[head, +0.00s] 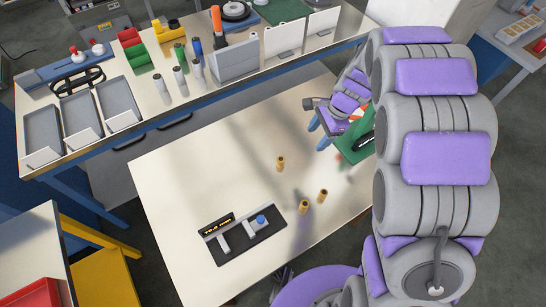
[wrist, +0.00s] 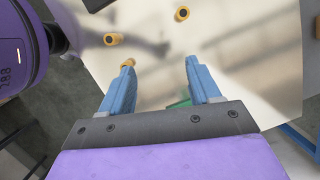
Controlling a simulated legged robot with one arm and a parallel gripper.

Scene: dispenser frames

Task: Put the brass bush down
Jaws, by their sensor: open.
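Three brass bushes stand on the pale table (head: 190,170) in the head view: one near the middle (head: 281,163), one nearer the front (head: 305,207) and one just right of that (head: 322,195). My gripper (head: 318,133) is above the table's right part, up and to the right of the bushes. In the wrist view my gripper (wrist: 160,80) has its blue fingers wide apart, with nothing held between them. There, one bush (wrist: 128,62) shows just past the left fingertip, partly hidden by it. Two more, at upper left (wrist: 112,39) and top (wrist: 182,13), are clear of the fingers.
A black device (head: 243,234) with a display and blue knob sits on the table's front left part. A green object (head: 357,140) is beside my arm, partly hidden. The bench behind holds grey trays (head: 82,118), cylinders and bins. The table's left middle is clear.

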